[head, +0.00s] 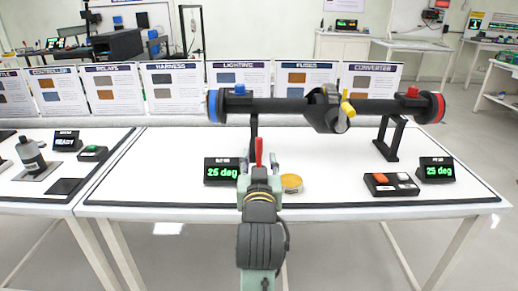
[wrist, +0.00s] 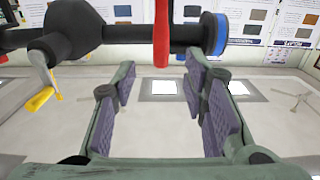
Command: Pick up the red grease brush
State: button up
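The red grease brush (head: 259,151) stands upright near the middle of the white table in the head view, its lower part hidden behind my gripper. In the wrist view, which looks upside down, the brush (wrist: 161,35) comes in from the top edge and ends in line with the gap between the fingers. My gripper (head: 259,170) is open, with its fingers (wrist: 161,82) on either side of the brush's line and clear space at both sides. I see no contact. How far the brush is beyond the fingertips is hard to tell.
A black pipe (head: 285,106) with blue and red ends and a yellow valve handle (head: 347,109) runs across on stands, behind the brush.

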aim_at(259, 147)
jog(key=shift+w+r+p, duration=0.1)
jog(key=shift+r+p, duration=0.15)
jog(key=shift+p, duration=0.2)
jog(key=w, duration=0.2)
jog(key=shift+w+f+b, duration=0.3)
jog(key=shift+w, duration=0.1)
jog(key=w+p, duration=0.1)
jog(key=w, duration=0.4)
jog(key=shift+w, duration=0.1)
grip_shut()
